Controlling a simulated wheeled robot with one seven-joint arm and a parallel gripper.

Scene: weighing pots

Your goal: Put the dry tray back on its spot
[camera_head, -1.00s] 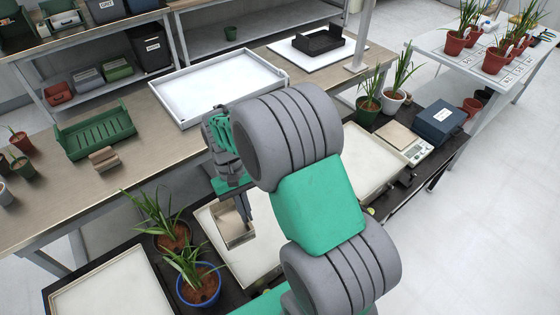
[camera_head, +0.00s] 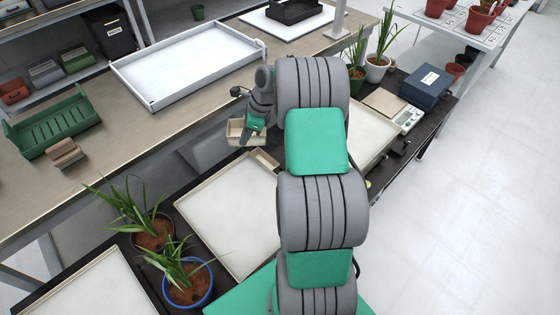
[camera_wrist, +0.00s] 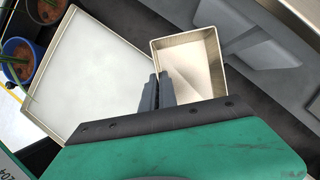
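A small, open, cream-coloured tray (camera_head: 236,137) with a tan rim is held off the surface, near the gap between the wooden bench and the dark bench. It looks like the dry tray, though no label shows. My gripper (camera_wrist: 158,90) is shut on its left wall in the wrist view, with the tray's pale inside (camera_wrist: 192,68) empty as far as I see. In the head view my gripper (camera_head: 252,125) is partly hidden by my own arm. A larger shallow cream tray (camera_head: 232,212) lies below on the dark bench; it also shows in the wrist view (camera_wrist: 95,75).
Potted plants (camera_head: 188,285) stand left of the larger cream tray. A white tray (camera_head: 185,72), a green rack (camera_head: 52,125) and a brown block (camera_head: 65,153) are on the wooden bench (camera_head: 110,165). A scale (camera_head: 405,118) and a blue box (camera_head: 425,88) stand at right.

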